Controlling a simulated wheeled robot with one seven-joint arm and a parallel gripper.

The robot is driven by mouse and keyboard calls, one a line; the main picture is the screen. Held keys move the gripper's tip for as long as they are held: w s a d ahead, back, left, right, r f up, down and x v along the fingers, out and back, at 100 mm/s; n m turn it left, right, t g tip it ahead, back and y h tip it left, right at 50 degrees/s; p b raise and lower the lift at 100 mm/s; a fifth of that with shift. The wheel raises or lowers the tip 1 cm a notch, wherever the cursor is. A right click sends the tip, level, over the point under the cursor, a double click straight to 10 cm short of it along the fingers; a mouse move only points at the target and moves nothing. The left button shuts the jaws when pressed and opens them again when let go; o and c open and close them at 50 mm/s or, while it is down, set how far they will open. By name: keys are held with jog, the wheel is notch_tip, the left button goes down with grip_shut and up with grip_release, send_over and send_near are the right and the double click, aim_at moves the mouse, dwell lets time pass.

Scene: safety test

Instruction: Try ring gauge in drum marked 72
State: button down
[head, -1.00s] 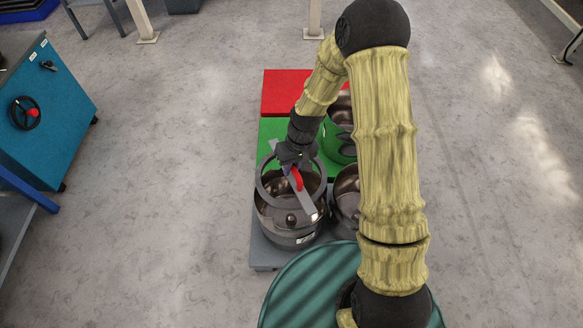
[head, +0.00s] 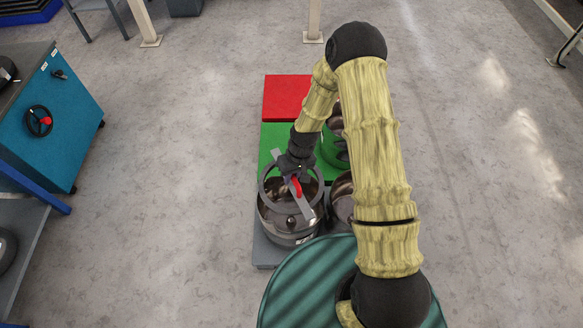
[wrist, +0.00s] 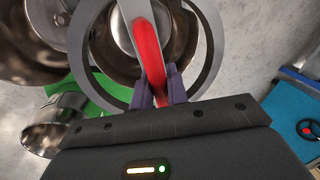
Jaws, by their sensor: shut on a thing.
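My gripper (head: 297,173) is shut on the red handle of the ring gauge (head: 265,191), a grey ring with a flat bar across it. The fingers also show on the red handle in the wrist view (wrist: 158,90). The ring gauge (wrist: 213,50) is held over the mouth of a dark metal drum (head: 290,228) at the front left of the pallet. I cannot tell whether the ring touches the drum's rim. A light label is on the drum's front right, too small to read. A second dark drum (head: 340,205) stands to its right, partly hidden by my arm.
The pallet has a red panel (head: 286,97), a green panel (head: 271,142) and a grey front part. A teal cabinet (head: 60,120) with a handwheel (head: 39,121) is at the left. Open floor lies between.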

jog(key=shift+p, duration=0.35)
jog(key=shift+f, duration=0.2)
notch_tip(320, 180, down, 9)
jog(key=b, duration=0.7)
dwell(1.7)
jog(key=shift+f, duration=0.1)
dwell(0.4)
jog(key=c, duration=1.3)
grip_release()
jog(key=shift+s, duration=0.1)
jog(key=w+d+r+p, duration=0.1)
jog(key=d+r+p, duration=0.2)
jog(key=r, duration=1.4)
jog(key=shift+w, duration=0.15)
